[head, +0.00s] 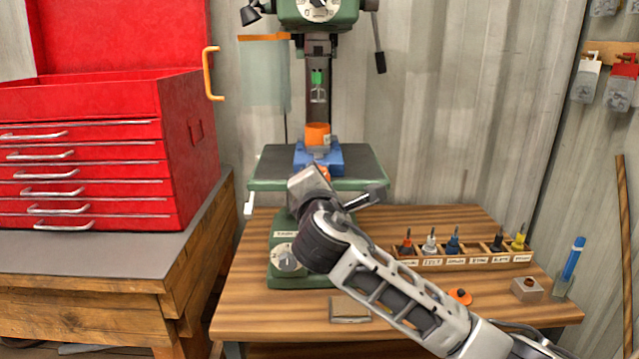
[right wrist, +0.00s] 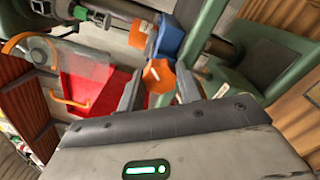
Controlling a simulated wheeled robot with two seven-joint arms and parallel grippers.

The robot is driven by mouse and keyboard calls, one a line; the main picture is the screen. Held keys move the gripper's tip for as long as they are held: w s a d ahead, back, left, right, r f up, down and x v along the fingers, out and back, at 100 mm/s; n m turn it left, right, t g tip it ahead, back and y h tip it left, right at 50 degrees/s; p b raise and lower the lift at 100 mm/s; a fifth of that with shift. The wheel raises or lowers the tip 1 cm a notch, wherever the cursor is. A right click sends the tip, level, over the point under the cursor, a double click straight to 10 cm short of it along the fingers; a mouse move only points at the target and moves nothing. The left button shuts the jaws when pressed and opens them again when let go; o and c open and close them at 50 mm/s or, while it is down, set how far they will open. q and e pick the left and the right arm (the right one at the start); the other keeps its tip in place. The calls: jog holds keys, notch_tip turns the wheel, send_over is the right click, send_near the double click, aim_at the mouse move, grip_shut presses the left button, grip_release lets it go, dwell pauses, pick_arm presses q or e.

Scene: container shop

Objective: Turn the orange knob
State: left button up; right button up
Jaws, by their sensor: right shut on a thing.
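The orange knob (right wrist: 158,76) sits at the front of the blue vise (head: 318,157) on the drill press table. In the right wrist view it lies between the two fingers of my right gripper (right wrist: 159,82), which is shut on it. In the head view my right gripper (head: 322,178) reaches up to the vise front and hides most of the knob. The blue vise also shows just beyond the knob in the right wrist view (right wrist: 169,42). An orange block (head: 317,134) stands in the vise. My left gripper is not in view.
The green drill press (head: 318,12) rises above the vise, its chuck over the orange block. A labelled rack (head: 465,259) of several bits stands right on the wooden bench (head: 250,240). An orange round piece (head: 460,296) lies near my arm. A red tool chest (head: 185,130) stands left.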

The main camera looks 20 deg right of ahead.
pick_arm(q)
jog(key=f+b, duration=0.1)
jog(key=b, duration=0.1)
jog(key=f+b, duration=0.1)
jog(key=b, duration=0.1)
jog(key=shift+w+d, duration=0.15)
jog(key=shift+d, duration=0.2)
pick_arm(e)
jog(key=m, duration=2.1)
jog(key=shift+f, duration=0.15)
jog(key=shift+m, duration=0.4)
jog(key=o, duration=1)
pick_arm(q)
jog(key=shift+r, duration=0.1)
